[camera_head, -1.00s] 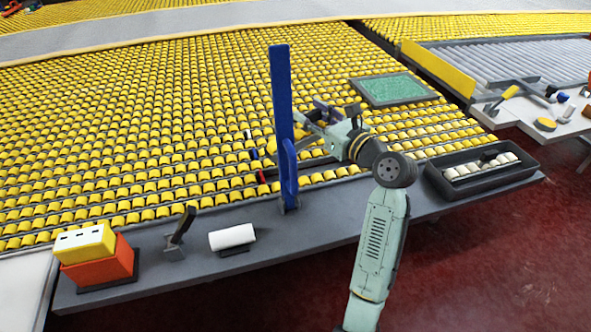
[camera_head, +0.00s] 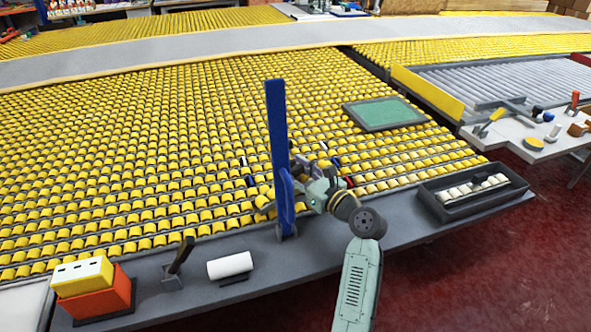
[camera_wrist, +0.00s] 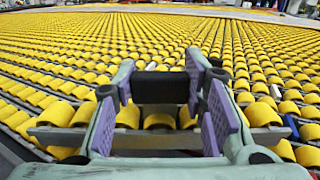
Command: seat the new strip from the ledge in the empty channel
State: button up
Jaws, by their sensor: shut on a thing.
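My gripper (camera_wrist: 160,88) is shut on a black block between its purple pads in the wrist view. A grey strip with yellow rollers (camera_wrist: 70,134) runs crosswise just below it. It appears to be the held strip, but the join to the block is not clear. In the head view my gripper (camera_head: 303,182) is low over the near rows, right of the blue post, and hides most of the strip. I cannot tell whether the strip touches the bed.
The blue post (camera_head: 276,125) stands upright on the grey ledge (camera_head: 330,245). The ledge also bears a black tray (camera_head: 475,205), a white roll (camera_head: 229,265), a dark-handled tool (camera_head: 178,262) and an orange-yellow box (camera_head: 95,298). A green panel (camera_head: 384,113) lies on the roller bed.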

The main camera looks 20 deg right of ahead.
jog(key=shift+f, duration=0.55)
jog(key=o, duration=1.4)
jog(key=shift+r, duration=0.2)
jog(key=b+v, duration=0.1)
jog(key=v, duration=0.3)
jog(key=b+v, duration=0.1)
jog(key=v, duration=0.7)
jog(key=shift+r+b, duration=0.4)
